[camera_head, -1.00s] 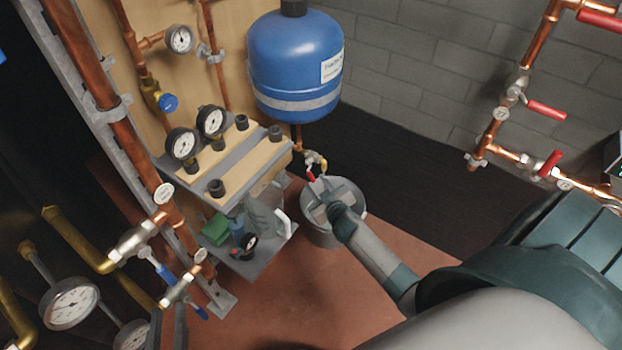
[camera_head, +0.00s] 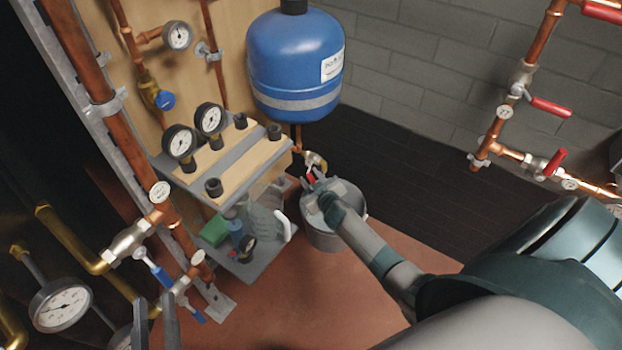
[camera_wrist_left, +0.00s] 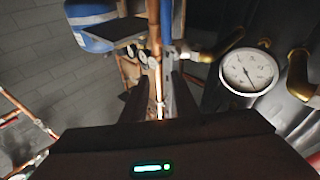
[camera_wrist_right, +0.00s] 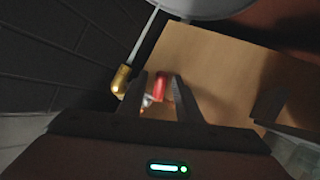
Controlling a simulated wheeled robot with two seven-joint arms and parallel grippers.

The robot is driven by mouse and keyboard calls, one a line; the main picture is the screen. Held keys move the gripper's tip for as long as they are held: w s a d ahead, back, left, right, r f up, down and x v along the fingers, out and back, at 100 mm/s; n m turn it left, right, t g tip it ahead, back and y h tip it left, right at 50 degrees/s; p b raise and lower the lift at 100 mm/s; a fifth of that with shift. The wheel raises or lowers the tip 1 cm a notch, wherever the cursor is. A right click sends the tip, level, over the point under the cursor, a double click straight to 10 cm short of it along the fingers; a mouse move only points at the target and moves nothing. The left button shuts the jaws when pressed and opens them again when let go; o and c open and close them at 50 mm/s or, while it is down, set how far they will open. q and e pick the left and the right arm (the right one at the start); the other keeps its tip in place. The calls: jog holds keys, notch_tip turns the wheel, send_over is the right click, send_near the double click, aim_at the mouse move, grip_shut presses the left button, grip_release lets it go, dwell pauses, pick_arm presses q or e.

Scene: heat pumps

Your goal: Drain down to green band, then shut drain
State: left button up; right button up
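The drain valve with its red lever (camera_head: 311,178) and a brass end (camera_head: 314,160) sits on copper pipe below the blue vessel (camera_head: 295,65). A grey bucket (camera_head: 325,240) stands under it. My right gripper (camera_head: 318,186) is at the lever. In the right wrist view the red lever (camera_wrist_right: 160,88) lies between the parted fingers (camera_wrist_right: 162,85), with gaps beside it; the brass end (camera_wrist_right: 120,80) is left of them. My left gripper (camera_head: 155,312) is open and empty at the lower left. Dial gauges show (camera_head: 180,142) (camera_head: 210,118); no green band is readable.
A large gauge (camera_head: 62,305) and blue-levered valves (camera_head: 158,272) are close to my left gripper; the gauge also shows in the left wrist view (camera_wrist_left: 248,72). Red-levered valves (camera_head: 550,105) line the right wall. The floor (camera_head: 290,310) in front of the bucket is clear.

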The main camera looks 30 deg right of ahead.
grip_shut()
